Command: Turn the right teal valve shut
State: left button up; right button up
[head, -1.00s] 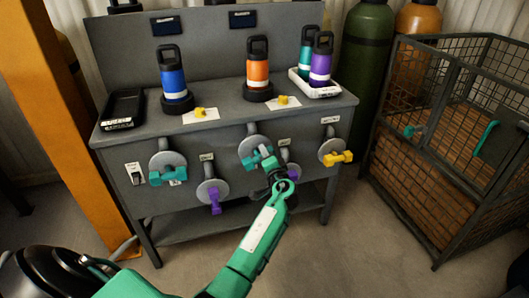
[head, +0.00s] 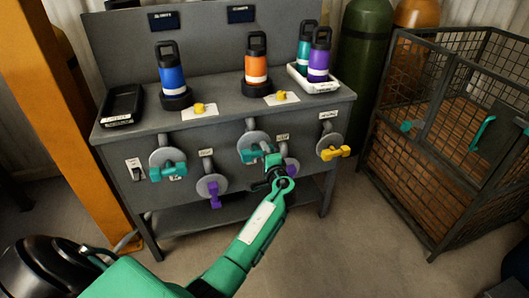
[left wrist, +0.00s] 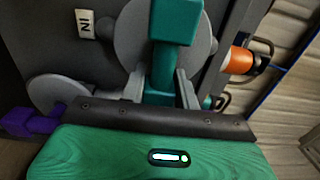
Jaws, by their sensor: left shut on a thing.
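The right teal valve (head: 247,157) is on the front panel of the grey bench, with a round grey plate behind its teal bar handle. My left gripper (head: 270,172) reaches up to the right part of this handle and partly covers it. In the left wrist view the teal handle (left wrist: 176,20) stands between the two grey fingers of my left gripper (left wrist: 158,88), which is shut on it. The handle's round plate (left wrist: 130,35) shows behind. My right gripper is in neither view.
Nearby on the panel are a left teal valve (head: 168,171), a purple valve (head: 213,190), another purple valve (head: 291,167) partly behind my gripper, and a yellow valve (head: 336,153). Bottles stand on the bench top (head: 225,110). A wire cage (head: 425,155) stands at the right.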

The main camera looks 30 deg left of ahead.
pick_arm(q)
jog(key=shift+d, duration=0.1)
jog(key=o, duration=0.7)
jog(key=shift+w, duration=0.1)
jog(key=shift+o, duration=0.2)
jog(key=v, duration=1.3)
jog(key=shift+s+d, duration=0.25)
jog(key=shift+s, duration=0.05)
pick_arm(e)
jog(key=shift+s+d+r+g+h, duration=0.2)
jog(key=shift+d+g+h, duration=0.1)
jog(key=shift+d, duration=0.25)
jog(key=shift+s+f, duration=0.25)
